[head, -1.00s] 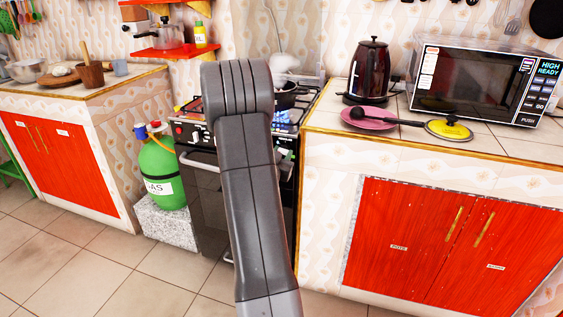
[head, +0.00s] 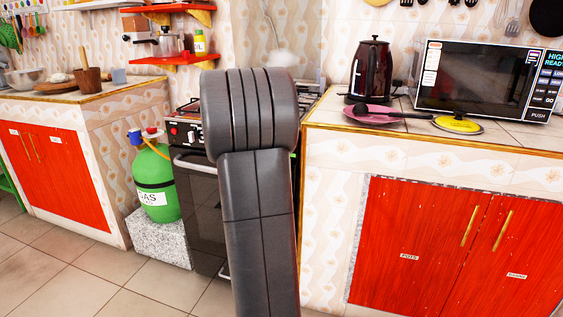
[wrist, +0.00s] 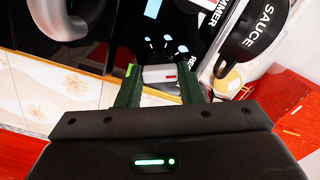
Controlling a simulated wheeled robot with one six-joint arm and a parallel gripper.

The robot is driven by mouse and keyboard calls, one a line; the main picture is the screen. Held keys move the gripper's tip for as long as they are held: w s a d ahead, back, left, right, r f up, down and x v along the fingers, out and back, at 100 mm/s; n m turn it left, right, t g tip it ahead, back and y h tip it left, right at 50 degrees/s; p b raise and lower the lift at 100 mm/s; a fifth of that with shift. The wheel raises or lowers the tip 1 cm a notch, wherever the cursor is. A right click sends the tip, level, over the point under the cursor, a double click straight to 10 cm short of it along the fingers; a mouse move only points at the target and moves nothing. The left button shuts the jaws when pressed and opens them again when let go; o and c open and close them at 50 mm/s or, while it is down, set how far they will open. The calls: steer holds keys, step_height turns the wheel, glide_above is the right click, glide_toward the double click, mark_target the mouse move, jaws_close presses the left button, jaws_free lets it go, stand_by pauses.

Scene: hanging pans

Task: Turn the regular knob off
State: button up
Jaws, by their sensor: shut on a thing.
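Another label ending in "MMER" is at the upper right. In the head view, the black stove (head: 197,175) stands between the counters. My arm hides my gripper and most of the stove there.
A black pan (wrist: 252,38) marked "SAUCE" is close to my gripper's right. A green gas bottle (head: 156,183) stands left of the stove.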

steer(key=m+b, duration=0.3)
steer(key=m, duration=0.2)
steer(key=shift+f+b, duration=0.1)
steer(key=shift+b, duration=0.3)
stand_by(0.4)
steer(key=o, duration=1)
steer(key=shift+c, duration=0.2)
steer(key=p+v, duration=0.2)
steer(key=v, duration=1.2)
steer(key=shift+p, duration=0.3)
steer(key=shift+w, duration=0.1)
